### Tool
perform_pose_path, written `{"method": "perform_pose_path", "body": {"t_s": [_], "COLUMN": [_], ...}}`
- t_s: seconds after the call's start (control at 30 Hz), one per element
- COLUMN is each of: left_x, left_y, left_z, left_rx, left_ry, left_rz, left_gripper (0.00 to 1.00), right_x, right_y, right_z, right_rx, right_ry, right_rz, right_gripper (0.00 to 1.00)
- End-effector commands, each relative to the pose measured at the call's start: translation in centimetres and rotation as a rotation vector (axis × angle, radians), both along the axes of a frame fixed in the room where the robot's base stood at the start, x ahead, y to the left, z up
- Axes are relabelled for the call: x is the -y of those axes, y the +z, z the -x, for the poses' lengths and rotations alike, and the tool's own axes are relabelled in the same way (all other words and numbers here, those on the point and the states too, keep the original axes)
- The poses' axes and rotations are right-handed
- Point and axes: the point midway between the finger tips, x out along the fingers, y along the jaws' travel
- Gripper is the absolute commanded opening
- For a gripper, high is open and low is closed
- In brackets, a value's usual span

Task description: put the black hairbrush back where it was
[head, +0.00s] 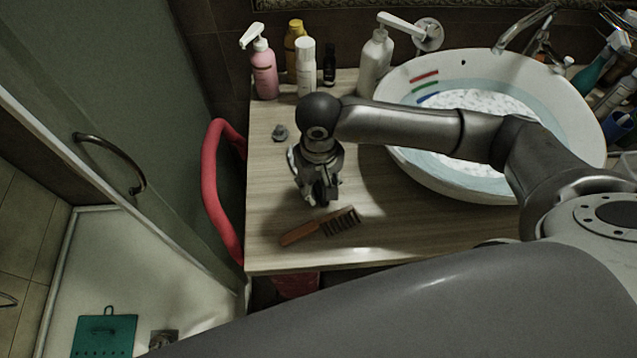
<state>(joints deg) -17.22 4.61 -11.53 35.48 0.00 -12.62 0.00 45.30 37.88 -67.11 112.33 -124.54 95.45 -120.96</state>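A brush (322,226) with an orange-brown handle and dark bristles lies on the wooden counter near its front edge. I cannot make out a wholly black hairbrush. My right gripper (320,198) points down over the left part of the counter, just behind the brown-handled brush. Its fingers are dark and seen from above, so I cannot tell whether they are open or hold something. My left gripper is not in view.
A white basin (398,150) with foamy water and coloured marks stands to the right. Pink (263,72), yellow, white and black bottles line the back of the counter (275,190). A small grey object (280,132) sits behind my gripper. A red tube (212,190) runs along the left edge.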

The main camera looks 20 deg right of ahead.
Motion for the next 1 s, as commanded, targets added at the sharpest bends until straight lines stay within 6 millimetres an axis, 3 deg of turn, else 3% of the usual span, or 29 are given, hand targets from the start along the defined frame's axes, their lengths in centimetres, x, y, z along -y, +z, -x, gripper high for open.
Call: {"method": "perform_pose_path", "body": {"t_s": [0.3,0.57,0.63,1.0], "left_x": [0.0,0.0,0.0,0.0], "left_y": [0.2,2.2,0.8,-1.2], "left_z": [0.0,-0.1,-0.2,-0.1], "left_rx": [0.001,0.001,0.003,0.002], "left_ry": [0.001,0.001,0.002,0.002], "left_rz": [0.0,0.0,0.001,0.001], "left_gripper": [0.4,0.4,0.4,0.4], "right_x": [0.1,0.0,0.0,0.0], "right_y": [-0.1,1.8,3.1,10.9], "right_z": [0.2,0.1,-0.1,0.0], "right_rx": [-0.007,-0.003,0.004,0.003], "right_ry": [0.0,0.0,0.002,0.002], "right_rz": [0.005,0.002,0.002,0.002], "right_gripper": [0.4,0.4,0.4,0.4]}}
